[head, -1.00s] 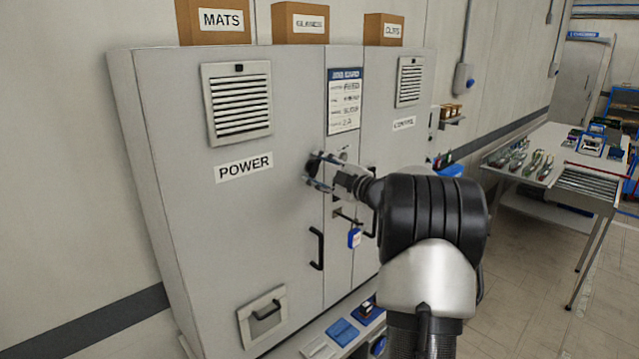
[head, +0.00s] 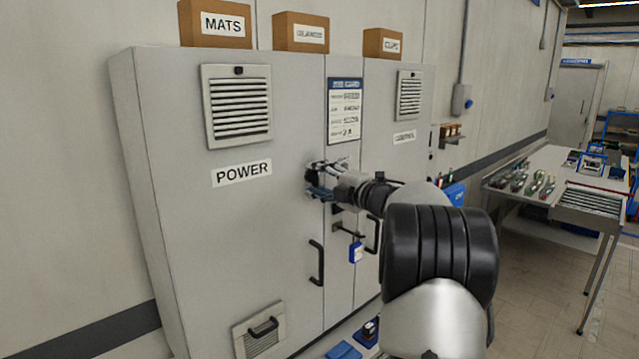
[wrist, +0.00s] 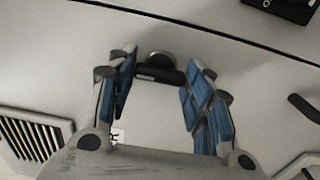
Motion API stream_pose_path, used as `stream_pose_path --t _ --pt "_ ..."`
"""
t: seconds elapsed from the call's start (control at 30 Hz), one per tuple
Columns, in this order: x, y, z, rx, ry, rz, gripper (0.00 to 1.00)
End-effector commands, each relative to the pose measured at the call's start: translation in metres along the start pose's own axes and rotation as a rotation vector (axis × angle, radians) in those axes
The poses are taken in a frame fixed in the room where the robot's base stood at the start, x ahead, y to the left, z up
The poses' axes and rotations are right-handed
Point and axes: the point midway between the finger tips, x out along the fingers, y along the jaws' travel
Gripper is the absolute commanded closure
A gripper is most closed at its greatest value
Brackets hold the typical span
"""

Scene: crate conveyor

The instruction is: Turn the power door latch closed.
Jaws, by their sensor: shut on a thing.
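The grey power door (head: 215,240), marked by the POWER label (head: 242,173), stands flush in the cabinet front in the head view. Its dark latch (head: 311,176) is near the door's right edge, partly hidden by my gripper (head: 322,180). In the wrist view, the latch shows as a black bar (wrist: 158,74) with a round grey hub behind it. The blue-padded fingers of my gripper (wrist: 160,85) sit on either side of the bar and are shut on it. The latch's exact angle is hard to tell in the head view.
A black door handle (head: 316,262) is below the latch. A blue tag (head: 355,252) hangs from a lever on the middle panel. Boxes (head: 300,32) stand on the cabinet top. A workbench (head: 530,190) is at the right, with open floor before it.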

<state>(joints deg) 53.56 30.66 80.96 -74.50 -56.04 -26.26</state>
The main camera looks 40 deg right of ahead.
Motion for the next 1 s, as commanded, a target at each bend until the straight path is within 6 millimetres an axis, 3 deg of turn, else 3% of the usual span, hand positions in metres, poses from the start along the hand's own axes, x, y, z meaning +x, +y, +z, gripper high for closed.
stream_pose_path --t 0.37,0.4,0.67,1.0 --pt "0.0001 0.0002 -0.0003 -0.003 0.001 0.0 0.77" --pt "0.0001 0.0002 -0.0003 -0.003 0.001 0.0 0.51" --pt "0.0 0.0001 -0.0001 -0.002 0.0 0.0 0.34" --pt "-0.0015 0.0001 0.0002 -0.002 0.0 0.0 0.33"
